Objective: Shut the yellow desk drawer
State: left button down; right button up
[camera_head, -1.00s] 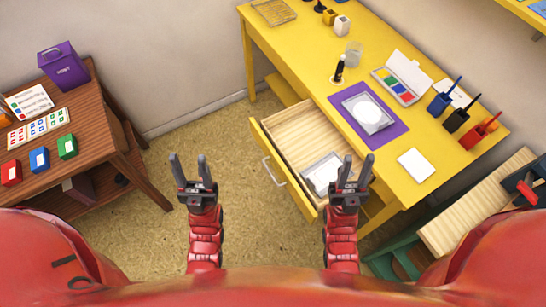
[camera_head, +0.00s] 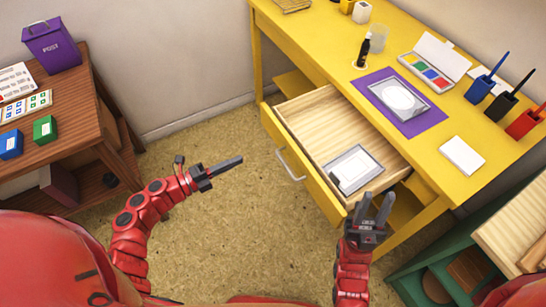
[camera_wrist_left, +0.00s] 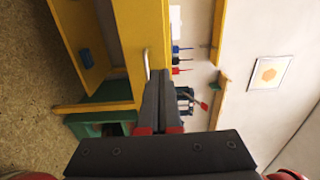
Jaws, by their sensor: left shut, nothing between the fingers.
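The yellow desk drawer (camera_head: 310,170) is pulled open from the yellow desk, with a silver bar handle (camera_head: 291,164) on its front. A flat grey-white case (camera_head: 353,170) lies inside it. My left gripper (camera_head: 240,160) is shut and empty, pointing right at the drawer front, with a gap between. In the left wrist view the shut fingers (camera_wrist_left: 160,95) show in front of yellow panels, and the handle (camera_wrist_left: 146,64) shows just beyond them. My right gripper (camera_head: 373,205) is open and empty, near the drawer's front right corner.
The desktop (camera_head: 400,150) holds a purple mat (camera_head: 433,116), a paint box (camera_head: 433,68) and pen cups. A wooden side table (camera_head: 65,115) with a purple post box (camera_head: 52,46) stands left. A green stand (camera_head: 405,285) is at lower right. Bare floor (camera_head: 250,225) lies before the drawer.

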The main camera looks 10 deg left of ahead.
aim_at(284, 139)
pick_arm(q)
jog(key=x, duration=0.7)
jog(key=p+x, duration=0.1)
jog(key=x, duration=0.6)
jog(key=shift+w+a+f, duration=0.1)
jog(key=shift+a+f, duration=0.05)
jog(key=shift+f, duration=0.05)
jog(key=b+x, duration=0.1)
jog(key=x, duration=0.4)
jog(key=b+x, duration=0.2)
jog(key=x, duration=0.4)
jog(key=b+x, duration=0.2)
jog(key=x, duration=0.3)
jog(key=shift+f, duration=0.3)
jog(key=b+x, duration=0.5)
jog(key=x, duration=0.4)
jog(key=shift+w+b, duration=0.2)
jog(key=shift+b, duration=0.1)
jog(key=shift+w+d+b, duration=0.3)
jog(key=shift+w+d, duration=0.05)
jog(key=shift+d, duration=0.3)
jog(key=shift+r, duration=0.35)
